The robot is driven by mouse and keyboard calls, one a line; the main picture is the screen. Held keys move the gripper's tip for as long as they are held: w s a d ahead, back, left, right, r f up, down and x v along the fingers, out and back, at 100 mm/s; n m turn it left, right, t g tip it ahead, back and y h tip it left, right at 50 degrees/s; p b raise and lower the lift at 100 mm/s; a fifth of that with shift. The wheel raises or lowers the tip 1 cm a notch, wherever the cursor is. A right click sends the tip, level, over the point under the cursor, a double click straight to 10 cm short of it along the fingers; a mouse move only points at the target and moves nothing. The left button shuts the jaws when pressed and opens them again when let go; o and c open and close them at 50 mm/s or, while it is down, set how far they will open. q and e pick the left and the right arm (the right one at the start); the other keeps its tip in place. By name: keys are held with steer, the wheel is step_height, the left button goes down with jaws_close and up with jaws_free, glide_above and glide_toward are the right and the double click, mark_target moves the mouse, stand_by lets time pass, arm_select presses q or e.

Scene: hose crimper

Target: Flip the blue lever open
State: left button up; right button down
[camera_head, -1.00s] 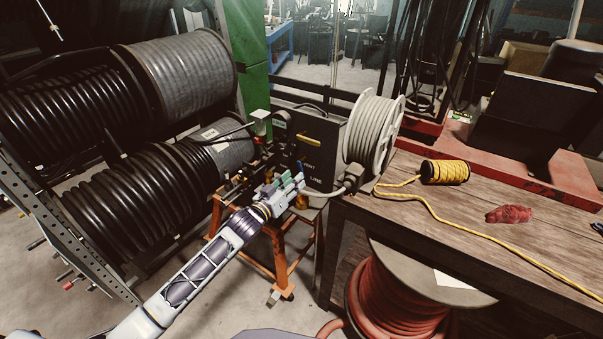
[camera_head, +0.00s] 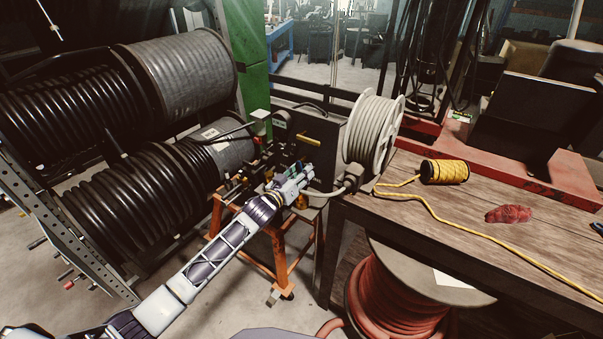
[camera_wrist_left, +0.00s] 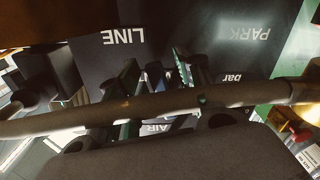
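The crimper (camera_head: 283,145) is a dark panel with fittings on an orange stand. My left gripper (camera_head: 303,171) is at the front of this panel, by its lettering, and covers part of it. In the left wrist view the two fingers (camera_wrist_left: 157,80) stand apart, pointing at the panel between the words LINE and PARK. A small bluish, pale shape (camera_wrist_left: 154,76) shows between them; I cannot tell for sure that it is the blue lever, or whether a finger touches it. In the head view the lever is not clearly seen behind the gripper. My right gripper is out of view.
A dark bar or hose (camera_wrist_left: 150,107) crosses the wrist view in front of the fingers. A grey hose reel (camera_head: 370,130) stands right of the panel, beside a wooden table (camera_head: 450,215) with a yellow cord spool (camera_head: 444,172). Black hose reels (camera_head: 130,215) fill the left.

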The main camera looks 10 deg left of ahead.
arm_select(q)
steer(key=shift+c, duration=0.3)
jaws_close()
